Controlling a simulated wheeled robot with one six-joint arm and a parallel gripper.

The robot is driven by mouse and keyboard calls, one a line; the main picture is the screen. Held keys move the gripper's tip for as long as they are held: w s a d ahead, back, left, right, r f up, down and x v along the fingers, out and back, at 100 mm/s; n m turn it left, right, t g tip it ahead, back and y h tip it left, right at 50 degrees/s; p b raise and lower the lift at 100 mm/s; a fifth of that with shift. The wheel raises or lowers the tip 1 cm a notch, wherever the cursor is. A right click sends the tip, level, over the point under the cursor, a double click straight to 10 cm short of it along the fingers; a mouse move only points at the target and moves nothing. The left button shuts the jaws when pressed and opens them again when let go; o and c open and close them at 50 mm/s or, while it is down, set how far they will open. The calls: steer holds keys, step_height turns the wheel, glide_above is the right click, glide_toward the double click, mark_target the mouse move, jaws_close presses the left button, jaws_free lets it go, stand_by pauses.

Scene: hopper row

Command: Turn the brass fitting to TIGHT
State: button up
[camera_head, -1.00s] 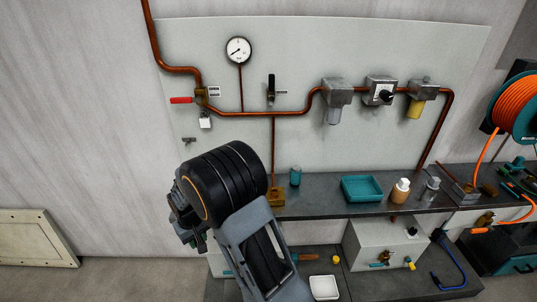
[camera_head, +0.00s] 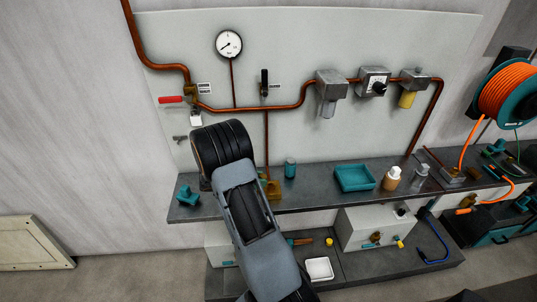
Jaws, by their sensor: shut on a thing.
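Several brass-coloured parts show, and I cannot tell which is the task's fitting. A brass block (camera_head: 273,190) sits on the bench at the foot of the vertical copper pipe, just right of my arm. A brass valve body (camera_head: 190,91) with a red lever is on the wall pipe at upper left. Another brass fitting (camera_head: 376,238) is on the front of the white box below the bench. No TIGHT mark can be read. My arm's black wrist is over the bench's left part, and my gripper's fingers are hidden behind it.
The dark bench (camera_head: 325,198) runs along the wall. On it are a teal valve-shaped part (camera_head: 187,196), a teal can (camera_head: 290,168), a teal tray (camera_head: 355,178) and bottles. A white tray (camera_head: 319,269) is on the lower shelf. An orange hose reel (camera_head: 505,95) is at right.

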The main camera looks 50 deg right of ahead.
steer(key=d+r+n+t+h, duration=0.1)
steer(key=d, duration=0.1)
steer(key=d+r+n+h+p, duration=0.1)
steer(key=d+r+h, duration=0.1)
steer(key=w+d+r+t+h, duration=0.1)
steer(key=r, duration=0.1)
steer(key=shift+d+n+t+h, duration=0.3)
steer(key=shift+d+n, duration=0.1)
steer(key=shift+w+d+r+h+p, duration=0.15)
steer(key=shift+d+r+h+p, duration=0.2)
steer(key=shift+r, duration=0.1)
steer(key=shift+r, duration=0.15)
steer(key=shift+f+b, duration=2.4)
steer(key=shift+f, duration=0.45)
steer(key=shift+f+b, duration=0.2)
steer(key=shift+b, duration=0.15)
steer(key=shift+f+b, duration=0.95)
steer(key=shift+f, duration=0.2)
steer(key=shift+r, duration=0.1)
steer(key=shift+a+f, duration=0.1)
steer(key=shift+f, duration=0.2)
